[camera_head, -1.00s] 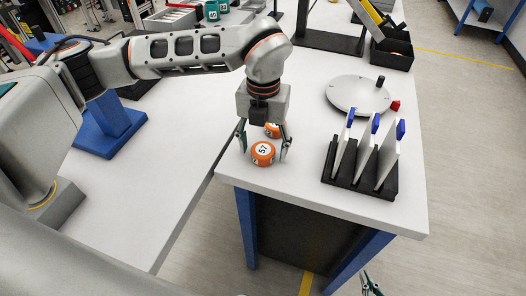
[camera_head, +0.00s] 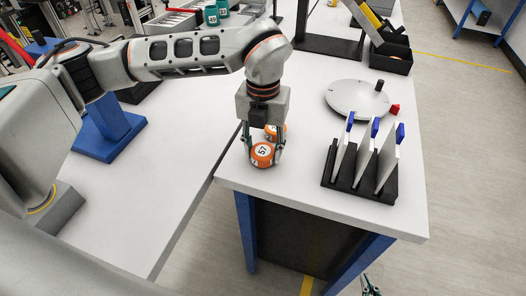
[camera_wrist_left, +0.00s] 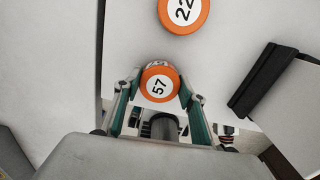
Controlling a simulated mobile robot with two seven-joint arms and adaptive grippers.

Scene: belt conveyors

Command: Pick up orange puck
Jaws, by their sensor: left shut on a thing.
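An orange puck (camera_head: 262,154) with a white "57" label is at the near left corner of the white table (camera_head: 300,203). My left gripper (camera_head: 264,159) points down over it, its two fingers closed on the puck's sides. In the left wrist view the held puck (camera_wrist_left: 160,86) sits between the green fingers. A second orange puck (camera_head: 280,130) stands just behind, partly hidden by the gripper; its "22" label shows in the left wrist view (camera_wrist_left: 184,10). Part of my right gripper (camera_head: 370,286) shows at the bottom edge, too little to judge its opening.
A black rack (camera_head: 358,187) with upright white plates and blue tabs stands to the right. A grey round disc (camera_head: 358,95) lies behind it. A black bin (camera_head: 392,56) is at the back right. The table's front strip is clear.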

